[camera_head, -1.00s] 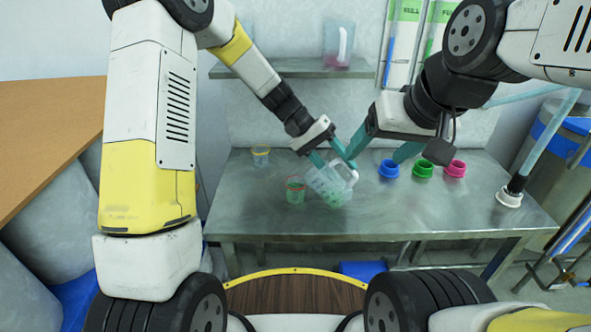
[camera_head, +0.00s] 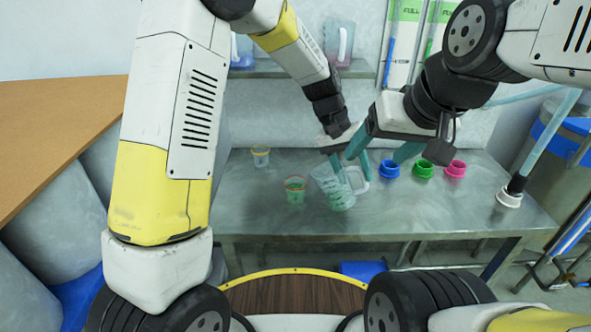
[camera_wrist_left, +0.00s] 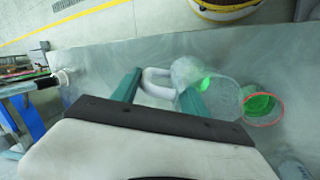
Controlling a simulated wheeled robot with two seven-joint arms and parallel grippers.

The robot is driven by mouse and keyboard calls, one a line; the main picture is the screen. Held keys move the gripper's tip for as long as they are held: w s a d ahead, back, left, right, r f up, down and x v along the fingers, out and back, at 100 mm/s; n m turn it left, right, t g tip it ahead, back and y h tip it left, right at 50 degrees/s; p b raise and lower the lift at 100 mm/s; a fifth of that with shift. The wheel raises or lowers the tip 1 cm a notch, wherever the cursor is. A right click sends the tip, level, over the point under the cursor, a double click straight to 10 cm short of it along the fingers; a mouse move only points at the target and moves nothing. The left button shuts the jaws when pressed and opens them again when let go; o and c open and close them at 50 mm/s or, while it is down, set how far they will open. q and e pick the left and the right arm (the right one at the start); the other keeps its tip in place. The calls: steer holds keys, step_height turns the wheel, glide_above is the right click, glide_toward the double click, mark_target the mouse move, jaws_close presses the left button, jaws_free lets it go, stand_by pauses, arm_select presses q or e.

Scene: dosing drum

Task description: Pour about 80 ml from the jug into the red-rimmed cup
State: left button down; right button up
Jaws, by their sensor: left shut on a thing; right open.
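The clear jug (camera_head: 329,184) has a pale handle and green liquid inside. Its top leans a little left in the head view, and it is right of the red-rimmed cup (camera_head: 295,192), apart from it. My left gripper (camera_head: 349,172) is shut on the jug's handle. In the left wrist view the handle (camera_wrist_left: 158,76) is between the fingers, beside the jug body (camera_wrist_left: 219,92). The cup (camera_wrist_left: 263,108) shows green liquid inside and stands upright on the table. My right gripper (camera_head: 381,150) is open and empty, above the table, behind and right of the jug. I cannot tell whether the jug touches the table.
A yellow-rimmed cup (camera_head: 260,156) stands at the back left of the metal table (camera_head: 400,215). A shelf (camera_head: 275,73) behind holds another container (camera_head: 340,42). The table's front right is clear.

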mark_target(364, 180)
arm_select(q)
steer(key=d+y, duration=0.1)
steer(key=s+d+f+y, duration=0.1)
steer(key=shift+d+f+t, duration=0.15)
steer(key=shift+d+t, duration=0.15)
steer(key=shift+t, duration=0.1)
steer(key=shift+s+d+f+t+y, duration=0.3)
steer(key=shift+d+f+y, duration=0.3)
steer(key=shift+y, duration=0.15)
steer(key=shift+s+d+f+t+y, duration=0.15)
steer(key=shift+d+f+t+y, duration=0.15)
steer(key=shift+d+f+y, duration=0.35)
steer(key=shift+a+r, duration=0.1)
steer(key=shift+a, duration=0.1)
